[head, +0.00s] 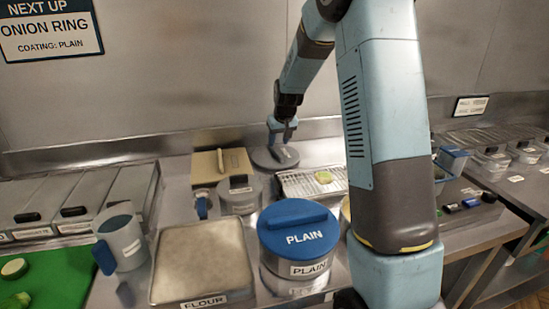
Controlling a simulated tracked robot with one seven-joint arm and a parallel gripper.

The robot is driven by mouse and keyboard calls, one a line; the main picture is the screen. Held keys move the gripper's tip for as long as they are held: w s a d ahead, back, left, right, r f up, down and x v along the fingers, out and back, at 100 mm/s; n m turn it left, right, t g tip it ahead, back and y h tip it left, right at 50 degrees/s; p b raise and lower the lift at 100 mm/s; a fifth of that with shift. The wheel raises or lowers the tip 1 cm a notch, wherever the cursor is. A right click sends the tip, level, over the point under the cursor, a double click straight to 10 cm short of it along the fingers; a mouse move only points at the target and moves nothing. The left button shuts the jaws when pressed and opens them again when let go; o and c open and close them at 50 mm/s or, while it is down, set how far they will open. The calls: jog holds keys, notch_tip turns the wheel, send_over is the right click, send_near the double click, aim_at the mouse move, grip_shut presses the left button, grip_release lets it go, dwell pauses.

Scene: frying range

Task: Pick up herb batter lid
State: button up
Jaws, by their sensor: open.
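A flat dark grey round lid (262,160) lies at the back of the counter. I take it as the herb batter lid, but I can read no such label on it. My gripper (283,143) points down just over this lid, close to its handle; the picture is too small to tell whether they touch. The jaws are open and hold nothing that I can see. A large tub with a blue lid (298,230) marked PLAIN stands nearer, in front.
A grey pot (240,200), a tan board (206,168) and a wire rack (297,185) with a breaded piece surround the lid. A flour tray (203,265) and a jug (124,243) stand at front left. My arm hides part of the right side.

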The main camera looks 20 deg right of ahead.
aim_at(276, 149)
jog(key=shift+x, duration=2.6)
jog(key=shift+w+a, duration=0.1)
grip_shut()
